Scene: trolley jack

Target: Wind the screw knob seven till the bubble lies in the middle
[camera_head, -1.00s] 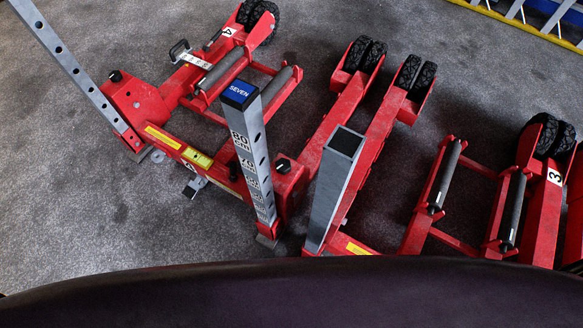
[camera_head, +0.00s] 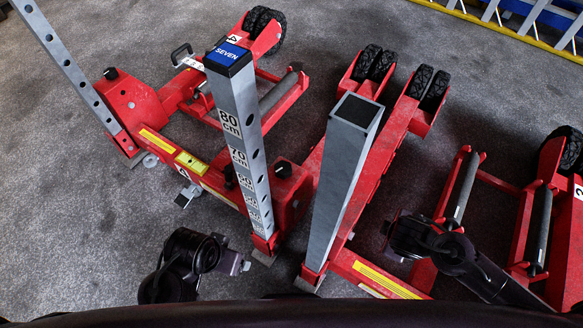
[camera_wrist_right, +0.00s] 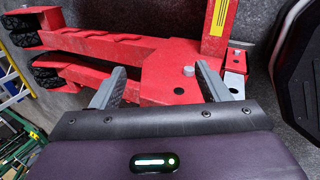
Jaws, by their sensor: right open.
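A grey post labelled SEVEN (camera_head: 237,110), with a height scale, rises from a red trolley jack (camera_head: 292,198) in the head view. A black knob (camera_head: 283,169) sits on the red housing right of the post, and another dark knob (camera_head: 230,176) is at its left. A yellow-green strip (camera_head: 192,161), possibly the level, lies on the red beam; its bubble is too small to make out. My left gripper (camera_head: 238,263) is low, left of the post's foot, its jaws unclear. My right gripper (camera_wrist_right: 160,84) is open, with red jack metal beyond its fingers and nothing held.
A second grey post (camera_head: 347,175) stands right of the SEVEN post. A further red jack (camera_head: 560,205) stands at the right. Another holed post (camera_head: 70,80) leans at the left. A ladder (camera_head: 520,25) lies at the top right. Grey floor is open at the left.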

